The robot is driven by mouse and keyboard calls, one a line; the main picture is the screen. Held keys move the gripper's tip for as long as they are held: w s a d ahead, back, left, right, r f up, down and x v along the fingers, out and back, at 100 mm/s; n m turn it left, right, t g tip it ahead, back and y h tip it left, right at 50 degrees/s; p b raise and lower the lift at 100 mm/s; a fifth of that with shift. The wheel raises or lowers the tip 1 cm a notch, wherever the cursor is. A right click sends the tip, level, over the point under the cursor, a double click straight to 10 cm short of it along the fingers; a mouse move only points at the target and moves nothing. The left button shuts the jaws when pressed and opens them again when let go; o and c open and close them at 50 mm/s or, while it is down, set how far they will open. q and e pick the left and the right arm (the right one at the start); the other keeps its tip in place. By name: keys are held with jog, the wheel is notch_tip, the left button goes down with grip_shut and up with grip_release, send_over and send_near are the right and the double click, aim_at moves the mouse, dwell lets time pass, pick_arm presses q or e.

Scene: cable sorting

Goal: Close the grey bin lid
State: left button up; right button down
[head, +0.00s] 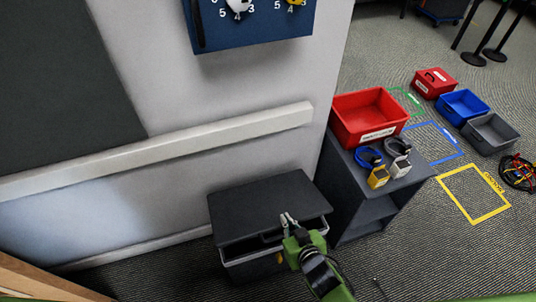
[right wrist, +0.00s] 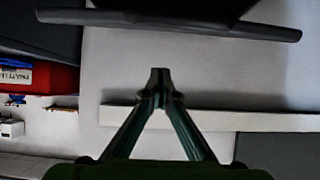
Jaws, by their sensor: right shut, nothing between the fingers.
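The grey bin (head: 246,268) stands on the floor against the wall, left of the dark shelf unit. Its dark flat lid (head: 262,208) sits above the rim, tilted, with a gap along the front through which the inside shows. My right gripper (head: 288,219) is shut and empty, at the lid's front right part; I cannot tell whether it touches the lid. In the right wrist view the closed fingertips (right wrist: 160,72) point at the pale wall, and a dark slab (right wrist: 170,20), likely the lid, crosses the top. My left gripper is out of view.
The shelf unit (head: 376,212) right of the bin carries a red bin (head: 349,113) and coiled cables with yellow and grey plugs. A pale rail (head: 160,150) runs along the wall. Red, blue and grey bins and a yellow floor square (head: 474,219) lie to the right.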

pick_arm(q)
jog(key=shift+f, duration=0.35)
pick_arm(e)
jog(key=shift+s+d+f, duration=0.2)
jog(key=shift+s+f, duration=0.4)
jog(key=shift+f, duration=0.25)
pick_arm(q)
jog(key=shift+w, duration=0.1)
pick_arm(e)
jog(key=shift+r+p, duration=0.4)
jog(key=shift+r, duration=0.15)
jog(key=r+p, duration=0.3)
jog(key=shift+s+d+r+p, duration=0.1)
jog(key=shift+s+p, duration=0.15)
jog(key=shift+p, duration=0.05)
pick_arm(q)
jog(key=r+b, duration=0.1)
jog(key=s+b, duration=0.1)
jog(key=b, duration=0.1)
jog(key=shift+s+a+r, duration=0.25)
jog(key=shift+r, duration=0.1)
pick_arm(e)
jog(key=s+d+f, duration=0.2)
jog(key=s+f, duration=0.3)
jog(key=s, duration=0.3)
jog(key=shift+s+d+f, duration=0.2)
jog(key=shift+s+d, duration=0.05)
jog(key=shift+d, duration=0.1)
